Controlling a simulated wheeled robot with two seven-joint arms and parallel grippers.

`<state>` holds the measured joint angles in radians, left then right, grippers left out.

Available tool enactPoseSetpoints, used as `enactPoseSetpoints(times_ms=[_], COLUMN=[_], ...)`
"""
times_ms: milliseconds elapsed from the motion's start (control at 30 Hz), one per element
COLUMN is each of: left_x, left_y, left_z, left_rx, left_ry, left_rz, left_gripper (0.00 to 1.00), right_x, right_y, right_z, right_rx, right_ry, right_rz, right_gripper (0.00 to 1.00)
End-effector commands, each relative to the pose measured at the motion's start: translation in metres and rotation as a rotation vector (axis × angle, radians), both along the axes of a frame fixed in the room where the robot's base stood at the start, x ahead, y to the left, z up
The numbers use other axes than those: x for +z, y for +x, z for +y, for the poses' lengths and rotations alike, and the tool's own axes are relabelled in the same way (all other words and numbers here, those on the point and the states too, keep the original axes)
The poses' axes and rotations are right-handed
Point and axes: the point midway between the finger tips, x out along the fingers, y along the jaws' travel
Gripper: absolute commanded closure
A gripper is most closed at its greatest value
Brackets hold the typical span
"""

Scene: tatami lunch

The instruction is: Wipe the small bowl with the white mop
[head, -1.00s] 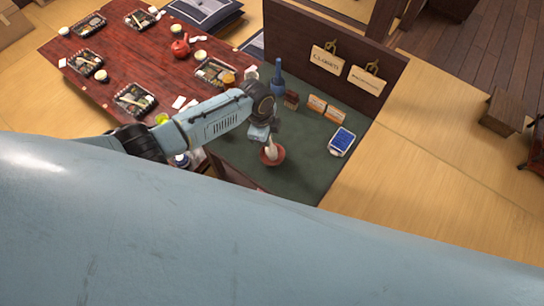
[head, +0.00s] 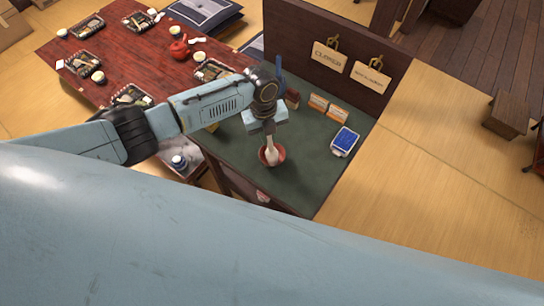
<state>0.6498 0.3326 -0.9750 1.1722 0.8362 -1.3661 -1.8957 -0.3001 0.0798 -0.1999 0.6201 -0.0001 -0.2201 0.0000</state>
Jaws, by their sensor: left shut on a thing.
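The small bowl (head: 262,160) is reddish-brown and stands on the dark green top of the counter. The white mop (head: 271,153) is upright, with its lower end inside the bowl. My left gripper (head: 270,134) is above the bowl, pointing down and shut on the upper part of the mop. The gripper and wrist hide the mop's top. I cannot tell whether the mop touches the bowl's inner wall. My right gripper is not in view.
A blue-faced tray (head: 344,141) and small orange-and-white boxes (head: 326,107) lie right of the bowl. A dark panel with hanging signs (head: 328,57) closes the back. A blue bottle (head: 279,68) stands behind my wrist. The red table (head: 130,60) with lunch boxes is at left.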

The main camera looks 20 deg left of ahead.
Motion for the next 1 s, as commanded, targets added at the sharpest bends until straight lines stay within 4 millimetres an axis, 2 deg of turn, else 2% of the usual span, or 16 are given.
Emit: enactPoseSetpoints(times_ms=[167, 600, 800, 1000], left_x=[0.001, 0.003, 0.000, 0.001], left_y=[-0.002, 0.002, 0.004, 0.005], left_z=[0.001, 0.005, 0.007, 0.008], left_rx=[0.076, 0.758, 1.034, 1.195], left_ry=[0.003, 0.003, 0.000, 0.000], left_rz=[0.006, 0.005, 0.002, 0.001], left_gripper=[1.00, 1.00, 1.00, 1.00], right_x=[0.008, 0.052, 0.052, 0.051], right_y=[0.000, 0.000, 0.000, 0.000], right_z=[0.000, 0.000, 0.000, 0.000], right_rx=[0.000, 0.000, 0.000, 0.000], right_ry=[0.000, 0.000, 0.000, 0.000], right_rz=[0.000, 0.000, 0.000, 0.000], right_gripper=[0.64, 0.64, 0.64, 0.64])
